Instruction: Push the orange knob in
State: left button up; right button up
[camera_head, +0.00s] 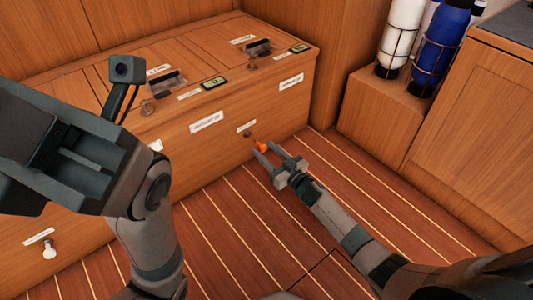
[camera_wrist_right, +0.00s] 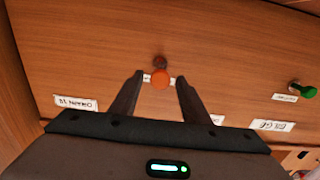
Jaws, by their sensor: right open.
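The orange knob (camera_head: 261,147) sticks out from the front face of a wooden locker, low and towards its right end. In the right wrist view the orange knob (camera_wrist_right: 159,79) is a round disc between the fingertips, with a small dark fitting just above it. My right gripper (camera_head: 271,155) is open, with its fingers pointing at the locker on either side of the knob. In the right wrist view my right gripper (camera_wrist_right: 159,84) shows a gap around the knob. My left gripper (camera_head: 25,150) is large and close at the left; its fingertips cannot be made out.
The locker front has white labels, a white knob (camera_head: 49,250) at lower left and a green knob (camera_wrist_right: 301,90) in the right wrist view. White (camera_head: 402,35) and blue (camera_head: 441,45) cylinders stand in wire holders at upper right. The striped floor is clear.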

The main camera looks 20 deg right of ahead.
aim_at(258, 143)
jog(key=shift+c, duration=0.3)
grip_shut()
jog(key=x, duration=0.5)
jog(key=shift+w+b, duration=0.1)
jog(key=shift+b, duration=0.3)
jog(key=shift+w+a, duration=0.15)
jog(key=shift+w, duration=0.15)
jog(key=shift+r, duration=0.15)
